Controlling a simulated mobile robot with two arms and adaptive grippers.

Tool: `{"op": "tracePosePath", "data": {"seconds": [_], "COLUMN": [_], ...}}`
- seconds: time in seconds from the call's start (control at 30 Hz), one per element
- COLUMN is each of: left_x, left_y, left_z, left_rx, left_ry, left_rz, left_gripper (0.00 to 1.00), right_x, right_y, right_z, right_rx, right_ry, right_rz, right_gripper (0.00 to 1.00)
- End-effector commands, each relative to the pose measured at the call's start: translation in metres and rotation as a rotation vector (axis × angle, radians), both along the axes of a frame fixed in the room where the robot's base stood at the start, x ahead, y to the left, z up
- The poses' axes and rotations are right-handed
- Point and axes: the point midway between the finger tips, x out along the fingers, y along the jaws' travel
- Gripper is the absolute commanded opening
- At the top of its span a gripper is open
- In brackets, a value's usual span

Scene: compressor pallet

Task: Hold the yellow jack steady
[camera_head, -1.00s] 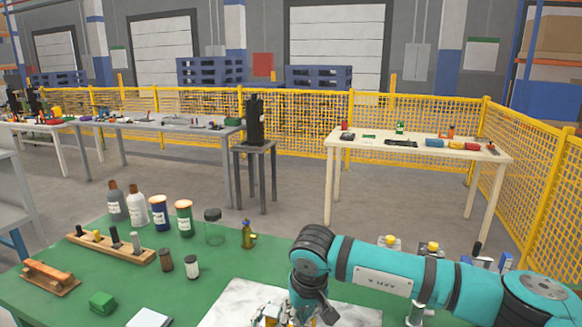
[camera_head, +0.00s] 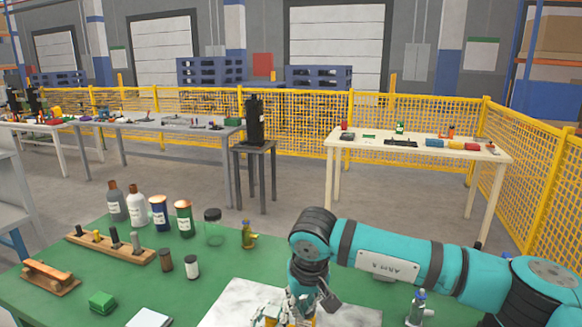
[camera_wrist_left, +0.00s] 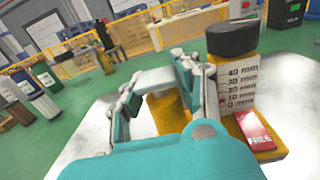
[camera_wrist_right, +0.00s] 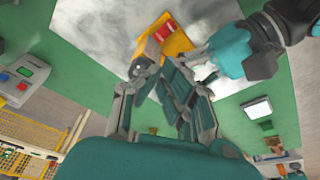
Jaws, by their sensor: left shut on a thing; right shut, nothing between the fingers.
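The yellow jack (camera_wrist_left: 268,137) stands on a pale marbled plate (camera_wrist_left: 84,140) in the left wrist view. It has a black cap, a white millimetre scale and a red label. My left gripper (camera_wrist_left: 162,82) is shut on a yellow part of it. In the right wrist view the jack (camera_wrist_right: 178,43) is at the top, with my left gripper (camera_wrist_right: 203,57) against its side. My right gripper (camera_wrist_right: 158,75) is shut and empty, its fingertips close to the jack in that view; I cannot tell whether they touch. In the head view the jack is mostly hidden at the bottom edge.
A control box with coloured buttons (camera_wrist_right: 22,80) shows in the right wrist view. My right arm crosses the table's right side.

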Motion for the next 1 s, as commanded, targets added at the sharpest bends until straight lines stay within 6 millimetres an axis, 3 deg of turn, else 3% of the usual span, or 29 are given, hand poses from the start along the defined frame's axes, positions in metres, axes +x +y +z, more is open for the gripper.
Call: {"op": "tracePosePath", "data": {"seconds": [0.03, 0.27, 0.57, 0.8, 1.0], "left_x": [-0.002, -0.002, -0.002, -0.001, -0.002], "left_y": [0.002, 0.002, 0.002, 0.002, 0.002], "left_z": [-0.01, -0.01, -0.01, -0.01, -0.01], "left_rx": [0.005, 0.005, 0.005, 0.005, 0.005], "left_ry": [0.016, 0.016, 0.016, 0.016, 0.016], "left_rz": [0.004, 0.004, 0.004, 0.004, 0.004], "left_gripper": [0.0, 0.0, 0.0, 0.0, 0.0], "right_x": [0.0, 0.0, 0.001, 0.011, 0.011], "right_y": [0.0, 0.0, -0.002, -0.032, -0.033], "right_z": [0.006, 0.022, 0.023, 0.031, 0.018], "right_rx": [0.0, 0.001, 0.001, 0.002, 0.0], "right_ry": [-0.002, 0.0, 0.001, 0.003, 0.004], "right_rz": [0.001, 0.001, 0.0, 0.0, 0.001], "right_gripper": [0.0, 0.0, 0.0, 0.0, 0.0]}}
